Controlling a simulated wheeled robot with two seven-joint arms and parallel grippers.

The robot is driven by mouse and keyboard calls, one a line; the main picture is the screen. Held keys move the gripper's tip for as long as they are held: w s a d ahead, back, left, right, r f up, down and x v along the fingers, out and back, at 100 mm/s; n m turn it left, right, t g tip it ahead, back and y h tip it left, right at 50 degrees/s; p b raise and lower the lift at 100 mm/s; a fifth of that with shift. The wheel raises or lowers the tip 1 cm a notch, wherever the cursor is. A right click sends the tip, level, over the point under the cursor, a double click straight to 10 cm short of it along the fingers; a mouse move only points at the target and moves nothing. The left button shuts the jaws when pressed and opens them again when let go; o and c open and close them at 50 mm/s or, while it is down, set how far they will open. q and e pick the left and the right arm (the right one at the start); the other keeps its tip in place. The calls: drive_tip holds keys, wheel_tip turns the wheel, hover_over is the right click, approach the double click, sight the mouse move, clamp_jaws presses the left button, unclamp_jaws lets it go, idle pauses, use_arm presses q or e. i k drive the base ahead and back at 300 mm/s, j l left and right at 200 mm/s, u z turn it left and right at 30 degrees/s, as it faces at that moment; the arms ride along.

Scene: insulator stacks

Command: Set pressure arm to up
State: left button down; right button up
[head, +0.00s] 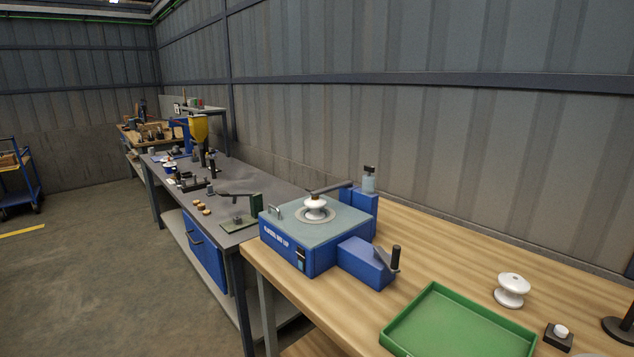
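A blue machine (310,245) with a grey-green top stands on the left end of the wooden bench (440,240). A white insulator (315,209) sits on the round plate in its top. A dark pressure arm (331,187) reaches from the blue post (362,203) at the machine's back right and lies over the insulator, close to level. Whether it touches the insulator I cannot tell. A dark crank handle (396,257) stands on the blue block at the machine's front right. Neither of my grippers shows in the head view.
A green tray (397,333) lies near the bench front. Another white insulator (512,290), a small dark block with a white knob (559,334) and a dark stand (618,330) are to the right. A grey workbench (240,177) with tools adjoins at left. Floor is open at left.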

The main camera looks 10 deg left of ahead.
sight(315, 194)
drive_tip(key=i+j+z, duration=0.15)
drive_tip(key=j, duration=0.2)
drive_tip(key=i+j+z, duration=0.3)
drive_tip(key=j, duration=0.45)
drive_tip(key=i+j+z, duration=0.15)
drive_tip(key=j, duration=0.25)
drive_tip(key=i+j+z, duration=0.15)
drive_tip(key=j, duration=0.3)
drive_tip(key=i+j+z, duration=0.2)
drive_tip(key=j, duration=0.25)
